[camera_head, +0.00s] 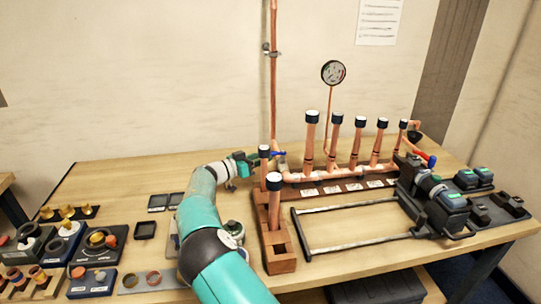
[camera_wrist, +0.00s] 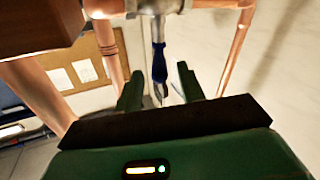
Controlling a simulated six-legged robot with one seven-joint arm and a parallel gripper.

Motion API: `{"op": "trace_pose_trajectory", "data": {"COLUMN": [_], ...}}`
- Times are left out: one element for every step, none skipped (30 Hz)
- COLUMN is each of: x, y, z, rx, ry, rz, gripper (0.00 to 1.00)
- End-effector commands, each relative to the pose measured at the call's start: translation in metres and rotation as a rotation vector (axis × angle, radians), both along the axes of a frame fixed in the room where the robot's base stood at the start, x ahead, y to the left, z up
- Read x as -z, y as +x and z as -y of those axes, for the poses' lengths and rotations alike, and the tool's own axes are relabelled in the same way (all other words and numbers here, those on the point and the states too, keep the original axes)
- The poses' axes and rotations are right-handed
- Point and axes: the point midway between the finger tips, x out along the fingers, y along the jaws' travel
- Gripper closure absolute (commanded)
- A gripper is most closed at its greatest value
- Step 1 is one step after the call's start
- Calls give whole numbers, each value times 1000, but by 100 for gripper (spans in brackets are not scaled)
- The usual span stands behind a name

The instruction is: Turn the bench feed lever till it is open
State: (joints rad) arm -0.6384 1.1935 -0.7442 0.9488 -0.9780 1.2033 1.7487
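The bench feed lever, a blue handle (camera_head: 279,153), sits at the left end of the copper manifold (camera_head: 330,171) by the vertical feed pipe (camera_head: 273,80). In the wrist view the blue handle (camera_wrist: 158,62) extends from a metal valve body (camera_wrist: 155,6) toward my gripper (camera_wrist: 160,82). The two green fingers are apart, one on each side of the handle in the picture, with gaps visible. I cannot tell how far the handle reaches between them. In the head view my gripper (camera_head: 257,160) is just left of the handle, partly hidden behind a capped pipe.
A capped copper pipe (camera_head: 274,205) in a wooden block stands close right of my arm. A gauge (camera_head: 333,72) rises behind the manifold. Trays of fittings (camera_head: 92,280) lie front left; the back-left bench is clear.

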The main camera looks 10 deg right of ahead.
Motion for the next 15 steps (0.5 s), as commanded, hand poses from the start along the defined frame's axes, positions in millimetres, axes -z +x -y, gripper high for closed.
{"op": "trace_pose_trajectory", "data": {"x": [0,0,0,0,0,0,0,0,0,0,0,0,0,0,0], "y": [-5,-7,-11,-14,-16,-19,-21,-24,-26,-27,-29,-30,-31,-32,-33], "z": [-12,-19,-27,-33,-39,-46,-51,-56,-62,-66,-69,-72,-74,-76,-77], "rx": [-3,-3,-3,-2,-3,-3,-2,-1,-2,-2,-1,0,0,0,0], "ry": [0,1,1,0,1,1,1,1,1,1,1,0,0,0,0], "rz": [0,0,0,0,1,1,1,1,1,1,1,1,1,1,1], "gripper": [61,61,61,61,61,61,61,61,61,61,61,61,61,61,61]}}
